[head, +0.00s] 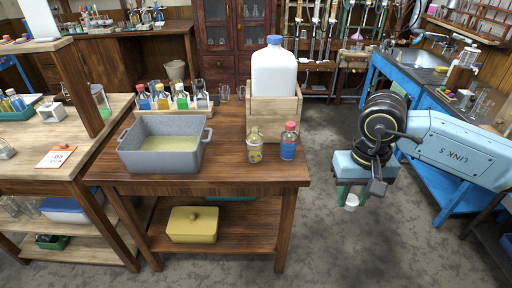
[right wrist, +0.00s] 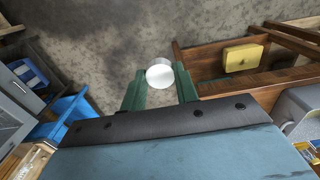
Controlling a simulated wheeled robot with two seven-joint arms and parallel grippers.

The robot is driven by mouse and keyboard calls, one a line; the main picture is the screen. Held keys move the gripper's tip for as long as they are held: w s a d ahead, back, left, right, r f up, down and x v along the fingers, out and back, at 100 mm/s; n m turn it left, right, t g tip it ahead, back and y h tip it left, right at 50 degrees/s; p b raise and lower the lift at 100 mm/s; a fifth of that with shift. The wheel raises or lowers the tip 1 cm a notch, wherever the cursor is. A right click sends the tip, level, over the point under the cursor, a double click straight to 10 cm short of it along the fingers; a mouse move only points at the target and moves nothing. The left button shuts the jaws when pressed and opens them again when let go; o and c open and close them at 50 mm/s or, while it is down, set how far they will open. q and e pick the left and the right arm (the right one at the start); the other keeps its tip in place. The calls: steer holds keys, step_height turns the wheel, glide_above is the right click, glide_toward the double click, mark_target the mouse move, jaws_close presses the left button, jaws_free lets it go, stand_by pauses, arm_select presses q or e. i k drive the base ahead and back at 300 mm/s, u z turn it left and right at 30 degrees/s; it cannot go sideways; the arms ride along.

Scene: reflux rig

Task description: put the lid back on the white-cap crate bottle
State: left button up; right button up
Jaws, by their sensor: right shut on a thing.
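A large white bottle (head: 274,72) with a blue top (head: 274,40) stands upright in a wooden crate (head: 274,109) at the back right of the middle table. No white cap shows on it, and I see no other bottle in the crate. My right gripper (head: 350,195) is out over the floor, right of the table, pointing down. Its green fingers are shut on a white round lid (head: 351,202), which also shows between the fingertips in the right wrist view (right wrist: 159,73). The lid is well apart from the crate. My left gripper is not in view.
On the table (head: 230,179) stand a grey tub (head: 164,158) of yellowish liquid, a small yellow-topped jar (head: 255,147), a red-capped bottle (head: 289,141) and a rack of several small bottles (head: 180,97). A blue bench (head: 408,87) stands at right. Floor between is clear.

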mark_target(254, 140)
steer(key=i, duration=1)
